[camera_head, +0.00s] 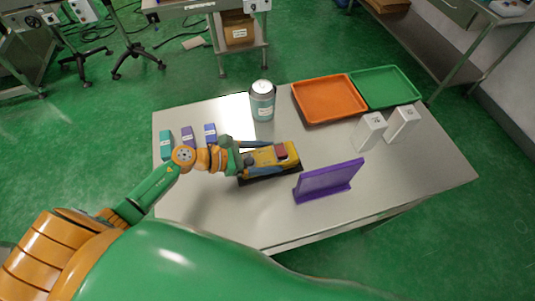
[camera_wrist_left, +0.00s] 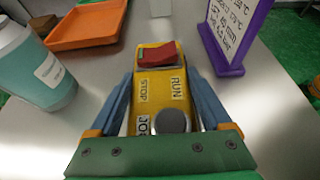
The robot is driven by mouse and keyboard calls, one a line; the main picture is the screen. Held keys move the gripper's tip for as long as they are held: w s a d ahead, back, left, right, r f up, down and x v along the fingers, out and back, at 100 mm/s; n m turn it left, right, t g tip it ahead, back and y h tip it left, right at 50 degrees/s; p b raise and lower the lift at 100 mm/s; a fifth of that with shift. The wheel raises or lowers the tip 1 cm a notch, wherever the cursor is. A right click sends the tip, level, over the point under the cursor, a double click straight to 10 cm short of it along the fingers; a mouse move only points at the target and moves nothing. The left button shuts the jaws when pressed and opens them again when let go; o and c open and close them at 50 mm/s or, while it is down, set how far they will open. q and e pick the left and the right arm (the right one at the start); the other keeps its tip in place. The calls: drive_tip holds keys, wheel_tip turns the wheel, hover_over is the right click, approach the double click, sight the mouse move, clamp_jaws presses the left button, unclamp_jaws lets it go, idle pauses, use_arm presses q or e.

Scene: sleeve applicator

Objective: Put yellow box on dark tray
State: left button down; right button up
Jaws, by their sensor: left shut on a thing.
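The yellow box (camera_head: 291,152) lies near the middle of the table, with a red part on top. In the left wrist view the yellow box (camera_wrist_left: 153,72) shows RUN and STOP labels, a red switch and a round grey knob. My left gripper (camera_head: 258,160) is shut on the box, with one blue finger along each side. My right gripper is not in view.
A purple-framed sign (camera_head: 328,181) stands close to the right of the box. A can (camera_head: 262,101) stands behind. An orange tray (camera_head: 329,98), a green tray (camera_head: 386,87) and two white boxes (camera_head: 368,132) are at the right. Small coloured boxes (camera_head: 187,137) stand left.

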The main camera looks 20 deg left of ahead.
use_arm(q)
drive_tip(key=shift+w, duration=0.1)
drive_tip(key=shift+f, duration=0.2)
unclamp_jaws()
drive_tip(key=shift+r, duration=0.1)
drive_tip(key=shift+a+r, duration=0.1)
drive_tip(key=shift+r, duration=0.1)
drive_tip(key=b+v, duration=0.2)
drive_tip(key=v, duration=0.9)
drive_tip(key=shift+a+f, duration=0.1)
drive_tip(key=shift+s+a+r, duration=0.25)
drive_tip(key=shift+s, duration=0.05)
